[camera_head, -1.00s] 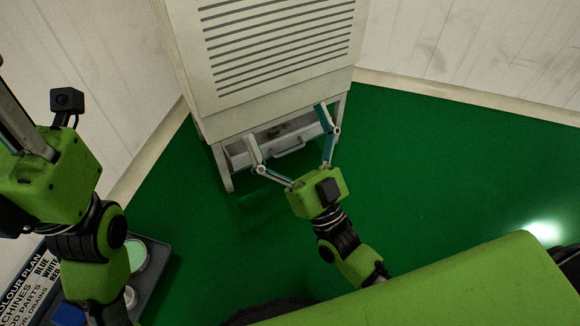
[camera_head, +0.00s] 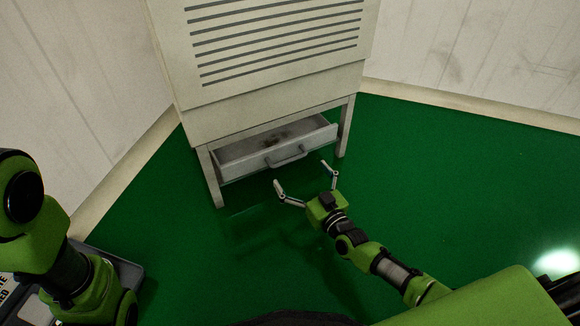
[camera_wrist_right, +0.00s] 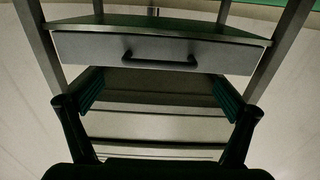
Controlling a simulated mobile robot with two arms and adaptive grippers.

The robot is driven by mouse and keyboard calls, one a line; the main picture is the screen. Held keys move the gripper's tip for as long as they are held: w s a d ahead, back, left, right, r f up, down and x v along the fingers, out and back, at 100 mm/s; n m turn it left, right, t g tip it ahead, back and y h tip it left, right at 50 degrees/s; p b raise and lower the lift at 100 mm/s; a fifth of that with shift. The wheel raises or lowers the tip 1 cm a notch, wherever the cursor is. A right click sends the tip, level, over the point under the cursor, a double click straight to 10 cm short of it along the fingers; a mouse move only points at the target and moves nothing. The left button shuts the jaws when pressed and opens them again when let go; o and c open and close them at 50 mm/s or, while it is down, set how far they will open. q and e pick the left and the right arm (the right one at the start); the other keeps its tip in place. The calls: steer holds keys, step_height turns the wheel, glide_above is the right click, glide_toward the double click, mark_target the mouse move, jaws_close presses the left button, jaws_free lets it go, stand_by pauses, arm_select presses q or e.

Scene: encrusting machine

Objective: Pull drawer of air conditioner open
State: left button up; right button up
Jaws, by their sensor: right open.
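The air conditioner (camera_head: 268,84) is a pale cabinet with dark slats, standing on legs in the head view. Its grey drawer (camera_head: 232,168) sits low between the legs and is pulled partly out, with its inside showing. The drawer's bar handle (camera_head: 287,157) is on its front and also shows in the right wrist view (camera_wrist_right: 160,63). My right gripper (camera_head: 303,172) is open and empty, in front of the drawer and apart from the handle. In the right wrist view its spread fingers (camera_wrist_right: 160,88) lie below the drawer front in the picture. My left gripper is out of view; only my left arm shows.
Green floor (camera_head: 440,175) is clear around the cabinet and to the right. Pale walls (camera_head: 465,45) stand behind on both sides. A grey tray (camera_head: 128,272) is partly hidden behind my left arm at the lower left.

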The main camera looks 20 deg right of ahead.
mark_target(290, 159)
steer(key=shift+w+a+b, duration=0.2)
steer(key=shift+w+b, duration=0.3)
steer(key=shift+w, duration=0.55)
steer(key=shift+w+a+b, duration=0.25)
steer(key=shift+w+b, duration=0.3)
steer(key=shift+w, duration=0.55)
steer(key=shift+w+a+b, duration=0.2)
steer(key=shift+w+b, duration=0.3)
steer(key=shift+w, duration=0.55)
